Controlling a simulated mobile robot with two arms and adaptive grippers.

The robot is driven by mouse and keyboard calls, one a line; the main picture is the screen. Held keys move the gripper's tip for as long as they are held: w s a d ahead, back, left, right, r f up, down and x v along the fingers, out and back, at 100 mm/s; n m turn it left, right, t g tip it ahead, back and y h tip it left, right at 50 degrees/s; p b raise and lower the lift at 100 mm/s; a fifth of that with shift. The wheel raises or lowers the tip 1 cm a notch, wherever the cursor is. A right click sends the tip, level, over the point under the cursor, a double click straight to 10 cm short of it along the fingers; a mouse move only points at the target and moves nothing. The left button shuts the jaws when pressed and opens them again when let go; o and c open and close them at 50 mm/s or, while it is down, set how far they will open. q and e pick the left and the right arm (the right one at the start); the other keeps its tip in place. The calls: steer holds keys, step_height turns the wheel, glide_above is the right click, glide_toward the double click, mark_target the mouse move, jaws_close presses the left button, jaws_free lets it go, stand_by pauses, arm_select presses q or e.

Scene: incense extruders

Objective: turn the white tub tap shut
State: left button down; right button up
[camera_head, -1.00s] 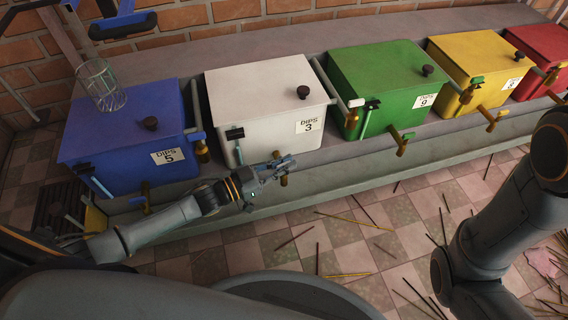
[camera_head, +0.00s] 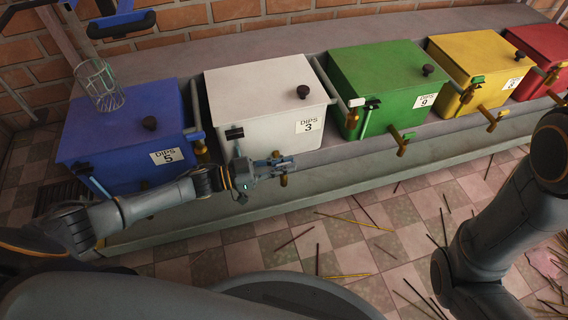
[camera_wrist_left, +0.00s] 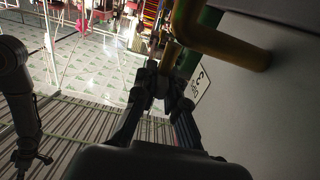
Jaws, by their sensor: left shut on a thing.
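The white tub (camera_head: 262,95), labelled DIPS 3, stands on the ledge between the blue and green tubs. Its brass tap spout (camera_head: 284,180) shows low at its front. My left gripper (camera_head: 286,163) is at the tub's front, shut on the tap just above the spout. The fingers hide the tap handle, so I cannot tell how it is turned. In the left wrist view the fingertips (camera_wrist_left: 170,78) meet near the brass pipework (camera_wrist_left: 220,45), beside the tub's label (camera_wrist_left: 201,84). My right arm shows at the right; its gripper is out of view.
The blue tub (camera_head: 125,125) is left of the white one, and the green tub (camera_head: 385,80) is right with its own tap (camera_head: 403,143). Yellow and red tubs stand farther right. A wire basket (camera_head: 103,85) is above the blue tub. Sticks litter the tiled floor (camera_head: 345,235).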

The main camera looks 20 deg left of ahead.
arm_select(q)
steer(key=c, duration=1.4)
jaws_free()
steer(key=shift+s+a, duration=0.25)
steer(key=shift+a, duration=0.05)
steer(key=v, duration=0.6)
steer(key=shift+s+a, duration=0.2)
steer(key=shift+a, duration=0.15)
steer(key=shift+d, duration=0.1)
